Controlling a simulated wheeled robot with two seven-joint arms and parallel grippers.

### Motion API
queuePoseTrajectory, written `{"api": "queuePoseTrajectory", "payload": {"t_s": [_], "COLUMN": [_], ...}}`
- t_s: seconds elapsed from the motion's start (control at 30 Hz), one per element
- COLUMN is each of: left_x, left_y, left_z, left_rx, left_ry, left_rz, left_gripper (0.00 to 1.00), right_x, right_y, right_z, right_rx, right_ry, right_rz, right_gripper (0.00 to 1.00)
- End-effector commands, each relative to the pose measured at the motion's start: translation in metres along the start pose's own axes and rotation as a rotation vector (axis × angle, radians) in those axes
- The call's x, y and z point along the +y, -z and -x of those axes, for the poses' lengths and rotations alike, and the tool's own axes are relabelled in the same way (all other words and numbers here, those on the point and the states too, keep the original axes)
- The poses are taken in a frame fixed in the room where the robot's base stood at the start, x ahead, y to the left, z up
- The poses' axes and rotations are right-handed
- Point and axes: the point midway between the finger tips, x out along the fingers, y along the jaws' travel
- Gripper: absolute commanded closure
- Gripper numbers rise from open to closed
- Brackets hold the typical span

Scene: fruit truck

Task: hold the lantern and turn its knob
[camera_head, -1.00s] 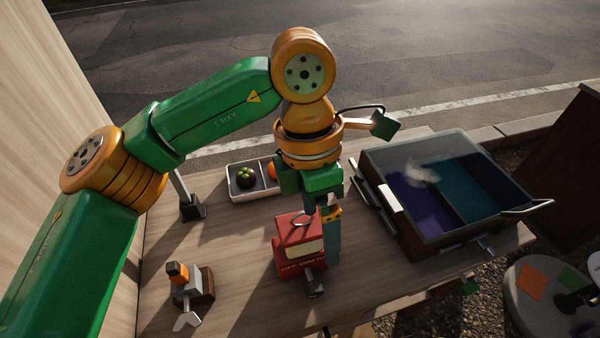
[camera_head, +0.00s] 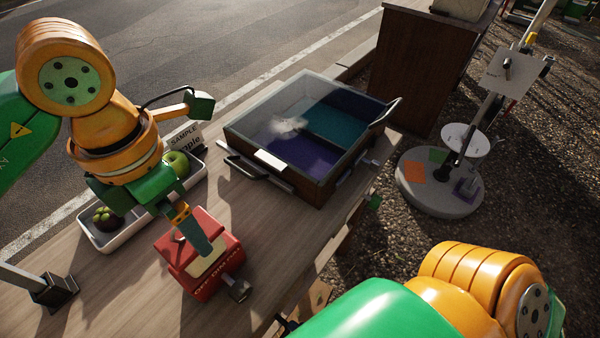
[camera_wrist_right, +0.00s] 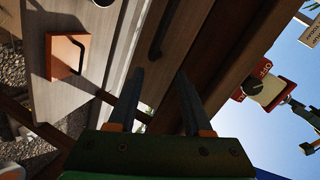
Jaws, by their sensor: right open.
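The red lantern (camera_head: 228,255) is at the lower left in the head view, with a pale panel and a dark knob (camera_head: 238,289) facing the front. My left gripper (camera_head: 197,235) is at it. One teal finger lies across the lantern's top; the other finger is hidden, so its grip cannot be judged. The lantern also shows at the right of the right wrist view (camera_wrist_right: 266,90), against the sky. My right gripper (camera_wrist_right: 158,80) is open and empty there, with its fingers well apart and away from the lantern. In the head view my right arm fills the bottom right.
A glass-topped case (camera_head: 315,185) with a handle stands right of the lantern. A white tray (camera_head: 104,245) with a green apple (camera_head: 176,163) and a dark fruit (camera_head: 107,219) is at the left. A round grey stand (camera_head: 440,205) is beyond the table edge. Table between lantern and case is clear.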

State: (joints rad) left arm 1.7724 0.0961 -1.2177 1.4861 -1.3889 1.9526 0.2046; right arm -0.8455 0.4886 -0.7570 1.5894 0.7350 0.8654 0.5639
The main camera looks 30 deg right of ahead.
Motion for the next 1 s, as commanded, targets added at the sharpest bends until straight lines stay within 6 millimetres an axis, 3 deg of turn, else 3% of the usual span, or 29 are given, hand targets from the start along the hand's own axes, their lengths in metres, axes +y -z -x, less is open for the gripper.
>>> {"api": "queuePoseTrajectory", "payload": {"t_s": [0.03, 0.1, 0.2, 0.3, 0.7, 1.0], "left_x": [0.000, 0.000, 0.000, 0.000, 0.000, 0.000], "left_y": [0.000, 0.000, 0.000, 0.000, 0.000, 0.000], "left_z": [0.000, 0.000, 0.000, -0.001, -0.064, -0.071], "left_rx": [0.000, 0.000, 0.000, 0.000, 0.001, -0.001], "left_ry": [0.000, 0.000, 0.000, 0.001, 0.002, 0.000], "left_rz": [0.000, 0.000, 0.000, 0.000, -0.001, 0.000], "left_gripper": [0.00, 0.00, 0.00, 0.00, 0.00, 0.00], "right_x": [-0.032, -0.072, -0.110, -0.129, -0.135, -0.135], "right_y": [-0.004, -0.005, 0.001, 0.007, 0.010, 0.010], "right_z": [0.007, 0.020, 0.037, 0.047, 0.050, 0.050], "right_rx": [-0.001, 0.011, 0.034, 0.053, 0.059, 0.059], "right_ry": [0.082, 0.173, 0.251, 0.286, 0.296, 0.296], "right_rz": [-0.081, -0.208, -0.361, -0.453, -0.477, -0.476], "right_gripper": [0.50, 0.50, 0.50, 0.50, 0.50, 0.50]}}
